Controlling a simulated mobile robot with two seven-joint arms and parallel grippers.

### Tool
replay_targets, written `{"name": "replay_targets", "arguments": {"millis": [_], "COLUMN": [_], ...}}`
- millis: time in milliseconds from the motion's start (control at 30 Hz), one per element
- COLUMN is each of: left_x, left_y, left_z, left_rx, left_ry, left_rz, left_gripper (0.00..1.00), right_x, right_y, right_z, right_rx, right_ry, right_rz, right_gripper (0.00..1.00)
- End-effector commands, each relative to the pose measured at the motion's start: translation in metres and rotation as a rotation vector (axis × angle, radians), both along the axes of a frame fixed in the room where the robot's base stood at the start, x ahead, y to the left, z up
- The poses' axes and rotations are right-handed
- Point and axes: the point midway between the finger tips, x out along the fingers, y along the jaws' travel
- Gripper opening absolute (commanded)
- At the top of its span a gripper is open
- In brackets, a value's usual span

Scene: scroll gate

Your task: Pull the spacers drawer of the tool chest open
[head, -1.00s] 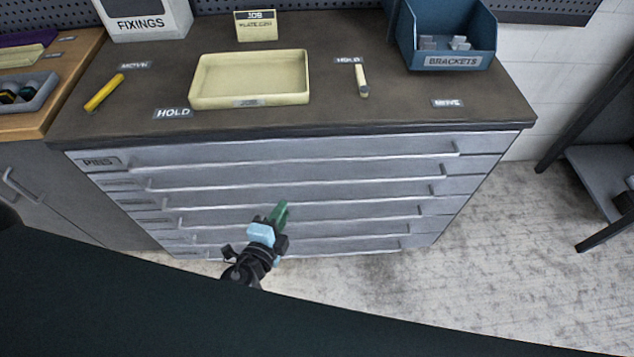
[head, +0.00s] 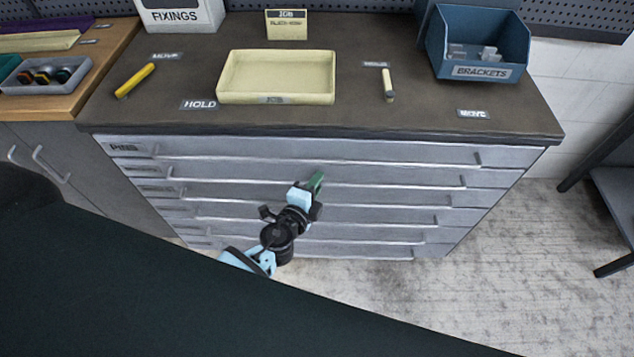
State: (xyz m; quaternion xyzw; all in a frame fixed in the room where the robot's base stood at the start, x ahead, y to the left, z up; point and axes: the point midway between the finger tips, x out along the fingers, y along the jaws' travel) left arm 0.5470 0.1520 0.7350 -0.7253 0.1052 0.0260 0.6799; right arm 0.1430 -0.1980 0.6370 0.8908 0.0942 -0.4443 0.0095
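The grey tool chest (head: 400,152) stands ahead with several stacked drawers, each with a long bar handle. All its drawers look shut. The top drawer's label reads PINS (head: 124,147); the lower labels are too small to read, so I cannot tell which drawer is the spacers one. My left gripper (head: 316,182), with green fingertips, is in front of the upper drawers, near the second and third handles (head: 400,183). I cannot tell if it touches a handle or whether its fingers are apart. My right gripper is not in view.
On the chest top are a cream tray (head: 276,101), a yellow marker (head: 135,80), a pale stick (head: 387,85), a blue BRACKETS bin (head: 478,75) and a FIXINGS box (head: 180,17). A dark shelf frame (head: 610,190) stands right. Floor right of the chest is clear.

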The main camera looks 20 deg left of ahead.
Motion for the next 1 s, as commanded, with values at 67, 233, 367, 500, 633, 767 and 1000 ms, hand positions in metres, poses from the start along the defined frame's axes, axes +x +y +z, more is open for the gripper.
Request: {"name": "replay_targets", "arguments": {"millis": [67,233,367,500,633,767,1000], "left_x": [0.0032,0.004,0.0038,0.0037,0.0037,0.0036,0.003], "left_y": [-0.0004,-0.0004,-0.0004,-0.0004,-0.0004,-0.0005,-0.0006], "left_z": [-0.0003,-0.0001,-0.0001,-0.0001,-0.0001,-0.0001,-0.0011], "left_rx": [0.001,0.0,0.0,0.0,0.0,0.0,-0.002], "left_ry": [0.0,-0.001,-0.001,-0.001,-0.001,-0.001,0.001], "left_rz": [0.0,0.0,0.0,0.0,0.0,0.0,0.0], "left_gripper": [0.2,0.2,0.16,0.0,0.0,0.0,0.0], "right_x": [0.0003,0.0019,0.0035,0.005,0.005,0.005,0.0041], "right_y": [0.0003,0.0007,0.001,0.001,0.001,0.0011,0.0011], "right_z": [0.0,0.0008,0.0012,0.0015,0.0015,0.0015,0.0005], "right_rx": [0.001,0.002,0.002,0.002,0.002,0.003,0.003], "right_ry": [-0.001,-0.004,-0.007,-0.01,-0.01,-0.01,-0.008], "right_rz": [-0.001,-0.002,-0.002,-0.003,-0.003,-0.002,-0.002], "right_gripper": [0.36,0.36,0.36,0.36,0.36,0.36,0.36]}}
